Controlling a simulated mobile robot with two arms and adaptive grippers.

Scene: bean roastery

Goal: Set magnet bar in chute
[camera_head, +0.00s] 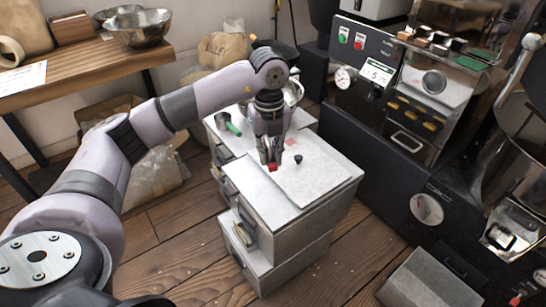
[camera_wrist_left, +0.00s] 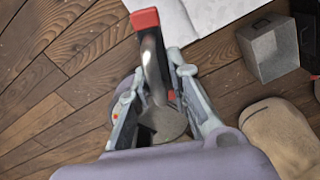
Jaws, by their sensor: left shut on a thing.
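My left gripper (camera_head: 270,158) is above the white top of a grey cabinet (camera_head: 315,175) in the head view. It is shut on the magnet bar, whose red end (camera_head: 272,168) shows just below the fingertips. In the left wrist view the magnet bar (camera_wrist_left: 154,65) is a shiny dark metal bar with a red end cap, held between the fingers of the left gripper (camera_wrist_left: 158,82). The bar sticks out beyond the fingertips, and its other end is partly hidden between the fingers. I cannot pick out the chute with certainty. My right gripper is not in view.
A dark roasting machine (camera_head: 365,125) stands at right. A wooden table (camera_head: 95,62) with a metal bowl (camera_head: 139,28) is at upper left. Wooden floor lies open in front.

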